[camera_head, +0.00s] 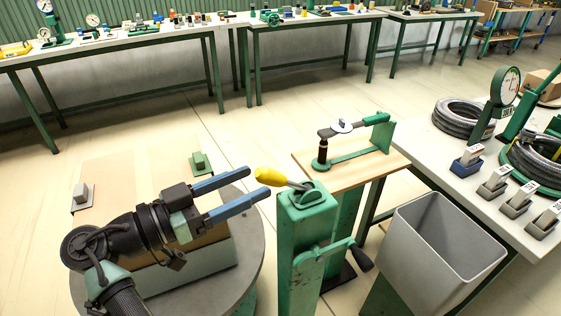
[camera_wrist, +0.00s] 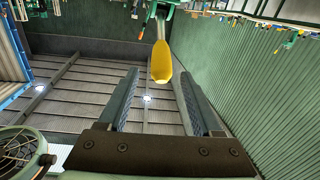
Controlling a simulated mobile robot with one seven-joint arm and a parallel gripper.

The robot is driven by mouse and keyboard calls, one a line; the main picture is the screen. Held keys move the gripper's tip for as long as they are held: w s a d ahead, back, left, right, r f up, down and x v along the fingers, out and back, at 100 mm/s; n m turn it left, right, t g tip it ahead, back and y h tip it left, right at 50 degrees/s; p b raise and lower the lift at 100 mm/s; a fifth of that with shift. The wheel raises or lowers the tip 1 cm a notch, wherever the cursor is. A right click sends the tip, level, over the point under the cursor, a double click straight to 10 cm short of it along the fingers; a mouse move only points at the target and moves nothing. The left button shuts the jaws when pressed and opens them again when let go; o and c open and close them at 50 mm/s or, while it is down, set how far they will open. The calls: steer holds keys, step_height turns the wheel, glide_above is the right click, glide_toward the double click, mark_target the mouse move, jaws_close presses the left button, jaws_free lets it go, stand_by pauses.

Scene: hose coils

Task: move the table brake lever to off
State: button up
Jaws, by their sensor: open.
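The brake lever has a yellow handle (camera_head: 270,177) and sits on top of a green post (camera_head: 306,222). Its handle points left and slightly up, toward my gripper. My gripper (camera_head: 260,187) is open, with two long blue-grey fingers reaching right toward the handle. In the wrist view the yellow handle (camera_wrist: 161,63) shows beyond and between the fingertips (camera_wrist: 160,72) of my gripper. I see no contact. No off mark can be read on the lever's mount.
A hand crank (camera_head: 335,250) sticks out from the post's side. A grey bin (camera_head: 420,240) stands to the right. A table (camera_head: 430,170) with hose coils (camera_head: 462,112) and several small switch blocks is at the right. A round grey table (camera_head: 245,230) lies under my arm.

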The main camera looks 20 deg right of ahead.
mark_target(284, 181)
steer(key=d, duration=0.2)
steer(key=w+d+p, duration=0.1)
steer(key=d, duration=0.4)
steer(key=shift+w, duration=0.25)
jaws_close()
stand_by(1.1)
